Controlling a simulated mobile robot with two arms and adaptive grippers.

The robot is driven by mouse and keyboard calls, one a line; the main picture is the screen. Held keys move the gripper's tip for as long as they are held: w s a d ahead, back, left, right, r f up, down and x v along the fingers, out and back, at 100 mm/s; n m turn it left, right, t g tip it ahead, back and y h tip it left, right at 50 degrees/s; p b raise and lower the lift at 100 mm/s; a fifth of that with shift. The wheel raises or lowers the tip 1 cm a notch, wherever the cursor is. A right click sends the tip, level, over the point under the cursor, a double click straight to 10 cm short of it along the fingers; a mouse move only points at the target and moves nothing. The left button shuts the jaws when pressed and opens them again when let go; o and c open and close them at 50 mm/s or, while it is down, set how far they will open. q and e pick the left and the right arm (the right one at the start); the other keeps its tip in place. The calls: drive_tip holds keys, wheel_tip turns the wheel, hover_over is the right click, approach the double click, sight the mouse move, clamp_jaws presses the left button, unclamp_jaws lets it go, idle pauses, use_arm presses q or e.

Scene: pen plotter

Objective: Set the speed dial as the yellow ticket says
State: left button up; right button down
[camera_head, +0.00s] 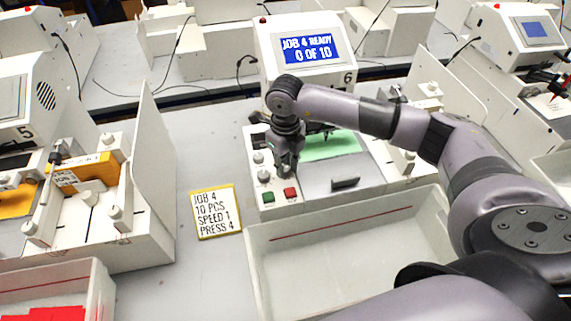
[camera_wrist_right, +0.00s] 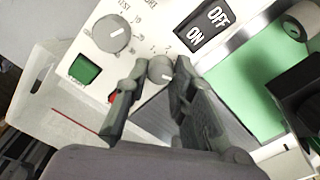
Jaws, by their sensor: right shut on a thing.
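The yellow-edged ticket (camera_head: 216,212) lies on the table left of the plotter and reads JOB 4, 10 PCS, SPEED 1, PRESS 4. My right gripper (camera_head: 287,170) is over the plotter's control panel. In the right wrist view its fingers (camera_wrist_right: 152,88) are shut on a small grey dial (camera_wrist_right: 160,68). The numbers 1 and 2 show beside this dial; its label is hidden, so I cannot tell its name or exact setting. A larger grey dial (camera_wrist_right: 112,33) stands apart, with 10 and 20 near it. My left gripper is not in view.
The screen (camera_head: 310,47) reads JOB 4 READY, 0 OF 10. A green button (camera_wrist_right: 84,70), a partly hidden red button (camera_head: 291,193) and an ON/OFF switch (camera_wrist_right: 205,25) are close to the fingers. A green sheet (camera_head: 335,146) lies right. An empty white bin (camera_head: 350,239) stands in front.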

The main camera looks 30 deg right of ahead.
drive_tip(key=shift+f+n+b, duration=0.2)
drive_tip(key=shift+n+b, duration=0.3)
drive_tip(key=shift+b, duration=0.5)
drive_tip(key=n+b, duration=0.5)
drive_tip(key=b, duration=0.1)
drive_tip(key=shift+w+b, duration=0.1)
drive_tip(key=shift+b, duration=0.25)
drive_tip(key=shift+d+r+n+b, duration=0.1)
drive_tip(key=shift+r+n+b, duration=0.1)
drive_tip(key=shift+n+b, duration=1.05)
drive_tip(key=shift+n, duration=0.25)
drive_tip(key=c, duration=1.4)
unclamp_jaws()
drive_tip(key=shift+o, duration=0.2)
